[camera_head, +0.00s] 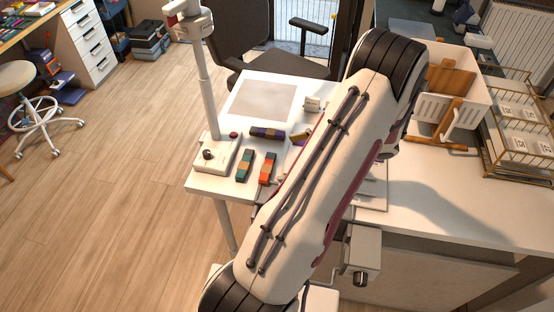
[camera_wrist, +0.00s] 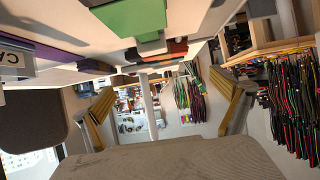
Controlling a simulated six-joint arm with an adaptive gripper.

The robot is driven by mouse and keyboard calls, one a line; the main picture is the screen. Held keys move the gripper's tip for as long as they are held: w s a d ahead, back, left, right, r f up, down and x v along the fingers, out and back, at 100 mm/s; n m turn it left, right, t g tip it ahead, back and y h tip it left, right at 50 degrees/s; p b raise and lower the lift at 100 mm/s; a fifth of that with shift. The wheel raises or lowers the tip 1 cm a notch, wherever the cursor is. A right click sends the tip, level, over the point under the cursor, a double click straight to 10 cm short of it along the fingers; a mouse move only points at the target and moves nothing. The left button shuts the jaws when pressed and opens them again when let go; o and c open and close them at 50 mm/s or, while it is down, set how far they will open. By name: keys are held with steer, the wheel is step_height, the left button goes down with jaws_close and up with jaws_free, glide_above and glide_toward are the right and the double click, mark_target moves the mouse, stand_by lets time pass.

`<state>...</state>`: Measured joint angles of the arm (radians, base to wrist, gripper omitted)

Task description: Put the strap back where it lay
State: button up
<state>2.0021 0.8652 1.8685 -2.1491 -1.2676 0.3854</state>
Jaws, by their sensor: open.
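Several small folded straps lie on the white table (camera_head: 225,183) in the head view. One is dark purple with an olive part (camera_head: 267,134), one is teal and brown (camera_head: 245,166), and one is orange and dark teal (camera_head: 267,168). A yellow and purple one (camera_head: 300,132) is partly covered by my arm. Which is the task's strap I cannot tell. In the wrist view, the two yellowish fingers of my gripper (camera_wrist: 163,108) stand wide apart with nothing between them. A green block-like piece (camera_wrist: 135,18) shows at the top. My gripper is hidden in the head view.
A pale grey square (camera_head: 263,101) marks the table's back. A white post on a box with a knob (camera_head: 213,153) stands at the left edge. A white bin with wooden pieces (camera_head: 450,95) and a wire rack (camera_head: 520,130) stand right. My arm covers the middle.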

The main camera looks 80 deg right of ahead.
steer(key=shift+v, duration=3.35)
steer(key=w+d+r+m+g+h, duration=0.3)
steer(key=w+d+m+h, duration=0.15)
steer(key=w, duration=0.25)
steer(key=w+d+r+m+g+h, duration=0.3)
steer(key=w+d+r, duration=0.1)
steer(key=w+d, duration=0.2)
steer(key=w+a+r+g+y, duration=0.1)
steer(key=w+a+r, duration=0.3)
steer(key=a, duration=0.7)
steer(key=w+a+r+g+y, duration=0.15)
steer(key=w+a, duration=0.45)
steer(key=a, duration=0.6)
steer(key=w+a+r, duration=0.4)
steer(key=a, duration=0.7)
steer(key=a+r+n+t+y, duration=0.1)
steer(key=a+r+n+y, duration=0.1)
steer(key=a, duration=0.8)
steer(key=s+a+r+n+t+y, duration=0.1)
steer(key=a+r+n+y, duration=0.2)
steer(key=a, duration=0.8)
steer(key=shift+s+a+r+n, duration=0.25)
steer(key=shift+n, duration=1)
